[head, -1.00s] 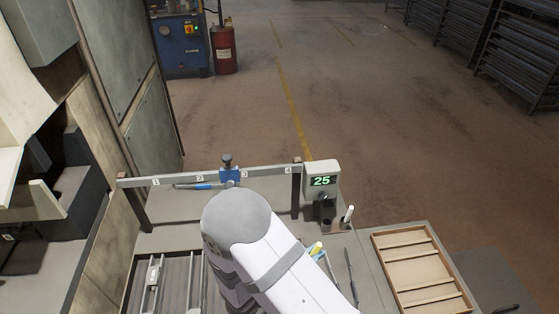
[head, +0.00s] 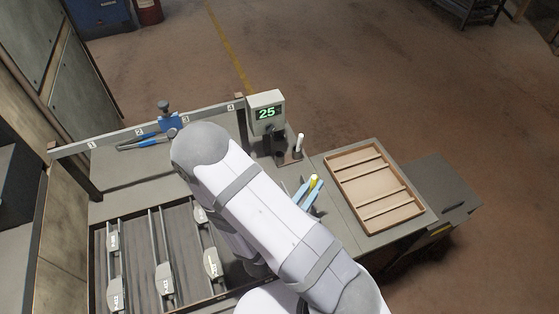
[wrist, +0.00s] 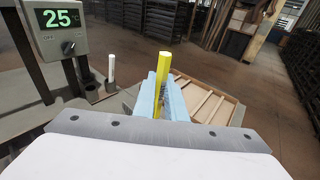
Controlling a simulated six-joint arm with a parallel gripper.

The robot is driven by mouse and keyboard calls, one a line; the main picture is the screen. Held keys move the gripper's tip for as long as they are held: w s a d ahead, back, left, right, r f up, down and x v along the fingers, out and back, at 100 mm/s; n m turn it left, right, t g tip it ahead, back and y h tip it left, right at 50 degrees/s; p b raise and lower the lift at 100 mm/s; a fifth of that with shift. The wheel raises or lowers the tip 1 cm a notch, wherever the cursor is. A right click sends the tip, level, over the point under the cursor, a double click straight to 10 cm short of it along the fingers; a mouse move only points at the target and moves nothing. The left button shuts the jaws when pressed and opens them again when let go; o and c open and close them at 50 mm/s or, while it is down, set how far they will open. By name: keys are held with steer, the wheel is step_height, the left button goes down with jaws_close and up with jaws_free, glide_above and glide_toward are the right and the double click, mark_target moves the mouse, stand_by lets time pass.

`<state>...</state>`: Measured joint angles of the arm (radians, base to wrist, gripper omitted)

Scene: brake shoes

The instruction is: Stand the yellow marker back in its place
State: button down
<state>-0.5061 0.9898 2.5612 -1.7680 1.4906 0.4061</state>
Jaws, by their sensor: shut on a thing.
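The yellow marker (wrist: 161,85) is held roughly upright between the blue fingers of my gripper (wrist: 166,98) in the wrist view. Its yellow upper end sticks up above the fingertips; its lower end is hidden. In the head view the marker's yellow end (head: 314,181) shows at my gripper (head: 309,192), right of my arm. A small dark holder (head: 289,160) stands beyond and left of the gripper, with a white marker (head: 299,144) upright in it. In the wrist view the holder (wrist: 97,93) is left of the gripper, with a dark opening beside the white marker (wrist: 111,67).
A display box reading 25 (head: 267,112) with a knob stands behind the holder. A wooden divided tray (head: 338,163) lies right of the gripper. A rail (head: 110,141) with numbered places runs along the back left. A rack with brake shoes (head: 164,279) is at left front.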

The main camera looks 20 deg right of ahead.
steer(key=w+f+m+t+h+b, duration=0.1)
steer(key=w+f+m+h+b, duration=0.15)
steer(key=w+b, duration=1.4)
steer(key=shift+w+f+n+g+y+p, duration=0.2)
steer(key=shift+w+f+n+y+p, duration=0.2)
steer(key=shift+w+f+p, duration=0.85)
steer(key=shift+w+f+n+g+y+p, duration=0.2)
steer(key=shift+w+f+n+y+p, duration=0.2)
steer(key=shift+w+f+p, duration=0.8)
steer(key=shift+w+f+n+g+y+p, duration=0.3)
steer(key=shift+w+f+p, duration=0.5)
steer(key=shift+w+p, duration=0.85)
steer(key=shift+n, duration=0.25)
